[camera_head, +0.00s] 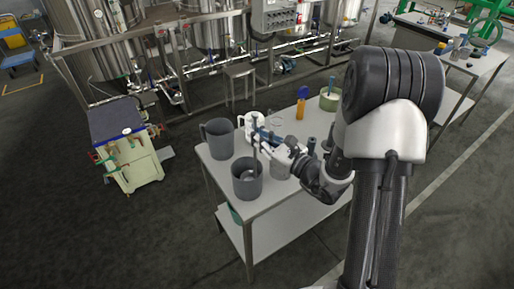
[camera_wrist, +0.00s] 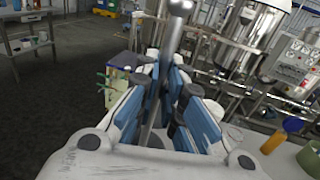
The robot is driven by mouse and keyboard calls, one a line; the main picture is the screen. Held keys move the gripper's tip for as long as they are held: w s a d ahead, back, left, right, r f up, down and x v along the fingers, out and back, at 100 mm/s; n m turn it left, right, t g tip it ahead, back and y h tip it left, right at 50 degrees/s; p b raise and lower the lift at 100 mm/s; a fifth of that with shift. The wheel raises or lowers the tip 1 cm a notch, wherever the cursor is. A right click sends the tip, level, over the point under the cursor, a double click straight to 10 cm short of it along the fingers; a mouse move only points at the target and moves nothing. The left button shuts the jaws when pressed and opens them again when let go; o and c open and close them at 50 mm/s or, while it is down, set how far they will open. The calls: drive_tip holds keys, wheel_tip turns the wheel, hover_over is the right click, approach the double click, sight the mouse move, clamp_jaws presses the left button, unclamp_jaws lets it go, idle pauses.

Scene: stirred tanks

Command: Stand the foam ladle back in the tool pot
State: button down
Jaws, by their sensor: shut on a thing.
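My gripper (camera_head: 262,137) is over the near left part of the steel table and is shut on a thin metal rod, the handle of the foam ladle (camera_head: 255,155). The handle is roughly upright and its lower end goes down over or into a dark grey pot (camera_head: 246,190); the ladle's bowl is not clearly visible. In the wrist view the blue-padded fingers (camera_wrist: 163,88) close around the rod, and the rounded handle end (camera_wrist: 180,7) stands out beyond them. A green pot (camera_head: 330,103) at the table's far end has a tool standing in it. I cannot tell which is the tool pot.
A grey jug (camera_head: 219,140) stands behind the dark grey pot, and a white jug (camera_head: 247,120) is close to my gripper. An orange bottle with a blue top (camera_head: 300,108) stands farther back. The bare table top (camera_head: 275,190) is free at the front right.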

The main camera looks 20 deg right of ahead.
drive_tip(key=shift+f+b, duration=0.45)
drive_tip(key=shift+f, duration=1.45)
drive_tip(key=shift+f, duration=0.15)
drive_tip(key=c, duration=1.7)
unclamp_jaws()
